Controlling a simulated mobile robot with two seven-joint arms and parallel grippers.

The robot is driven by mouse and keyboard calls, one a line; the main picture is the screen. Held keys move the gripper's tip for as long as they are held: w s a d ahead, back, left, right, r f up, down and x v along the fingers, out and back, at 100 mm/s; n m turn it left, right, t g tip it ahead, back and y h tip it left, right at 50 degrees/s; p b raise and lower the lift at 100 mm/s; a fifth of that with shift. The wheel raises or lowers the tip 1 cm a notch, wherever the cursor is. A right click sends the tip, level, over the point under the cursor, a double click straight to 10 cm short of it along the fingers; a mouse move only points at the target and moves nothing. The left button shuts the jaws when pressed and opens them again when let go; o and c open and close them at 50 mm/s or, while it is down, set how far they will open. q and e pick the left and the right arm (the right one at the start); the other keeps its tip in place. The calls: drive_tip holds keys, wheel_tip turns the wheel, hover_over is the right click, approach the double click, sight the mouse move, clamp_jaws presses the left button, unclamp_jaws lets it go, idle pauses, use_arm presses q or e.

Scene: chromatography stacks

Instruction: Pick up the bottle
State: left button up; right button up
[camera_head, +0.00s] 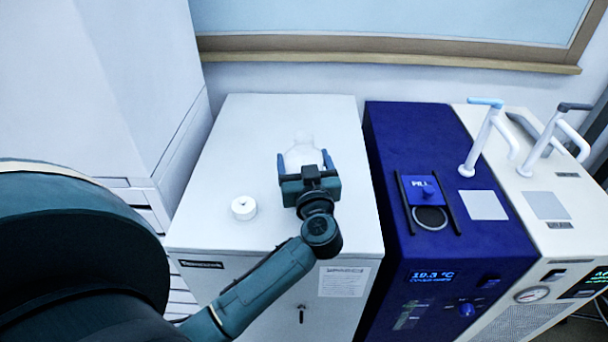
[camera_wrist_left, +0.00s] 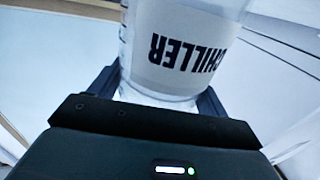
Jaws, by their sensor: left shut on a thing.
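The bottle (camera_head: 301,155) is whitish and stands on the white cabinet top in the head view. My left gripper (camera_head: 304,166) reaches it from the front, with one finger on each side, and is shut on it. In the left wrist view the bottle (camera_wrist_left: 185,45) shows as a clear body with a white label reading "CHILLER", upside down in the picture. The gripper's fingers (camera_wrist_left: 160,88) flank it there. The bottle's base is hidden behind the gripper in the head view, so I cannot tell whether it touches the surface. My right gripper is not in view.
A small white round piece (camera_head: 244,208) lies on the cabinet top (camera_head: 235,145), left of the gripper. A blue chiller unit (camera_head: 400,130) and a cream unit with tall handles (camera_head: 560,205) stand to the right. A wall and window ledge are behind.

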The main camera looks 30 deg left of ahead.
use_arm(q)
drive_tip(key=c, duration=0.6)
drive_tip(key=shift+r, duration=0.2)
